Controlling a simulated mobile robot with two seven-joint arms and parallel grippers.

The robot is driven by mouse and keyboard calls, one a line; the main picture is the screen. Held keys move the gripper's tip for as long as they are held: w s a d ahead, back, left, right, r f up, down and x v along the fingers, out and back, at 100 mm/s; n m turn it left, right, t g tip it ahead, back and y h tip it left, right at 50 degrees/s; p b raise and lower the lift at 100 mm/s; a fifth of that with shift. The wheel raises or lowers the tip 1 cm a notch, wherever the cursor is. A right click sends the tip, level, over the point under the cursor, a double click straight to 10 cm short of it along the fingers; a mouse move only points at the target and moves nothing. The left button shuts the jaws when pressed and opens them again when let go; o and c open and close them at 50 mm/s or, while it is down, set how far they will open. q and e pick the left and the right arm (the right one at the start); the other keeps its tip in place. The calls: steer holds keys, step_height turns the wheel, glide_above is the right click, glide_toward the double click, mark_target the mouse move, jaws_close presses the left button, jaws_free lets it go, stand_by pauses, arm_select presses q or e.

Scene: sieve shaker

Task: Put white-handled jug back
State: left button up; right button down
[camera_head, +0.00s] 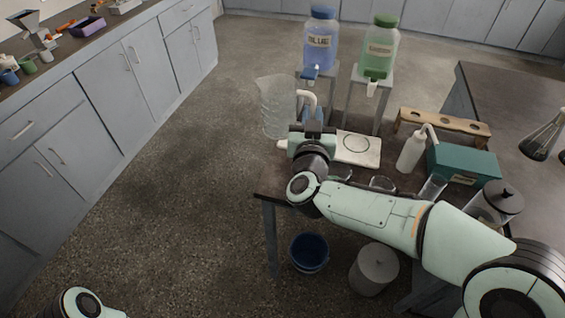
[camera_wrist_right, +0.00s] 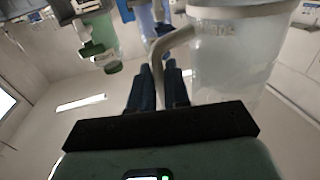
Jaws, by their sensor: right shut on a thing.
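The clear jug (camera_head: 274,108) with a white handle (camera_head: 308,97) is at the back left end of the near table, upright or nearly so in the head view. My right gripper (camera_head: 311,118) is shut on the handle, on the jug's right side. In the right wrist view, the dark fingers (camera_wrist_right: 157,88) close around the lower handle (camera_wrist_right: 166,46), with the translucent jug body (camera_wrist_right: 236,52) to the right. The jug looks empty. I cannot tell whether its base touches anything. My left gripper is out of view.
A blue dispenser (camera_head: 320,42) and a green dispenser (camera_head: 379,48) stand on grey stands behind. A white plate device (camera_head: 357,149), a wash bottle (camera_head: 411,150), a wooden rack (camera_head: 443,127) and a teal box (camera_head: 463,164) crowd the table. Open floor (camera_head: 190,200) lies left.

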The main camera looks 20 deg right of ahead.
steer(key=shift+w+d+r, duration=0.1)
steer(key=shift+r, duration=0.3)
steer(key=shift+f, duration=0.35)
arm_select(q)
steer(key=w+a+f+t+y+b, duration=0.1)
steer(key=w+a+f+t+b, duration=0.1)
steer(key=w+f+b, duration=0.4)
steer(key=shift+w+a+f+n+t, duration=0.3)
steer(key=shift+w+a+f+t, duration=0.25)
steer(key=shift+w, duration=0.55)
arm_select(e)
steer(key=shift+f, duration=9.45)
arm_select(q)
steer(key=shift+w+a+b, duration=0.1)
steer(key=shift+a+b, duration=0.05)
steer(key=shift+b, duration=0.15)
arm_select(e)
steer(key=shift+f, duration=0.1)
steer(key=c, duration=1.3)
jaws_free()
steer(key=shift+f, duration=0.1)
steer(key=shift+c, duration=0.2)
steer(key=shift+o, duration=1.3)
